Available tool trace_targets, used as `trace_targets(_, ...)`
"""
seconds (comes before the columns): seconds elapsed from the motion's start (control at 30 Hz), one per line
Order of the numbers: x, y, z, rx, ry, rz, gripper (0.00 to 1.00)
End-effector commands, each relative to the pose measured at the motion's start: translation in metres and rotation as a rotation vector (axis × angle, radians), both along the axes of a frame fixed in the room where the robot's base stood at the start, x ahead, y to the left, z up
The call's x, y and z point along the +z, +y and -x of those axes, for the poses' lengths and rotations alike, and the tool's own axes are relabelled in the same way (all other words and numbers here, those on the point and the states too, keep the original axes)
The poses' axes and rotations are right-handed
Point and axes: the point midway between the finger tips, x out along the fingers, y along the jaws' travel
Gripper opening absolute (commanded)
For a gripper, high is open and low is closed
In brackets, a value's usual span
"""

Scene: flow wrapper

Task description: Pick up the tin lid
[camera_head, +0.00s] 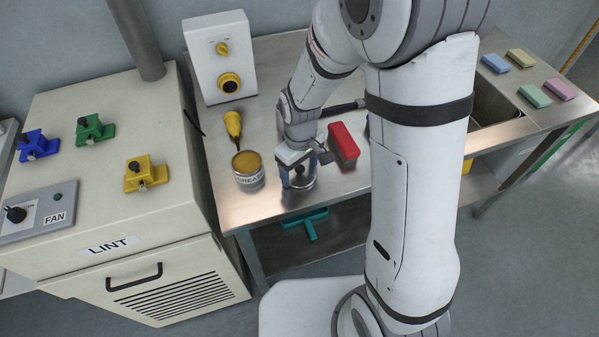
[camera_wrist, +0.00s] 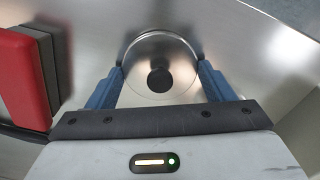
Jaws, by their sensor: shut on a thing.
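The tin lid (camera_wrist: 160,52) is a round silvery disc with a black knob in its middle, seen from above in the wrist view. My gripper (camera_wrist: 160,74) has its two blue fingers on either side of the lid, shut on its rim. In the head view my gripper (camera_head: 299,181) points down at the front part of the metal table, and the lid (camera_head: 303,184) shows only partly between the fingers. An open tin (camera_head: 248,171) with a "GREASE" label and a yellowish top stands just left of my gripper.
A red-topped block (camera_head: 343,145) lies close to the right of my gripper. A yellow-handled tool (camera_head: 233,125) lies behind the tin. A white box with yellow knobs (camera_head: 220,58) stands at the back. The table's front edge (camera_head: 290,212) is near.

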Motion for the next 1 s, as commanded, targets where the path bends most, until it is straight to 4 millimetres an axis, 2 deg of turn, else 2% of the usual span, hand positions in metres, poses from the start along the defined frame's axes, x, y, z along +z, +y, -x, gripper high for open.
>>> trace_targets(0.17,0.000,0.000,0.000,0.001,0.000,0.000,0.53)
trace_targets(0.47,0.007,0.001,-0.001,0.002,-0.004,-0.002,0.53)
trace_targets(0.57,0.021,0.001,-0.001,0.002,-0.005,-0.002,0.53)
trace_targets(0.8,0.070,0.001,-0.001,0.002,-0.005,-0.002,0.53)
trace_targets(1.0,0.095,-0.002,-0.008,-0.037,-0.001,0.000,0.53)
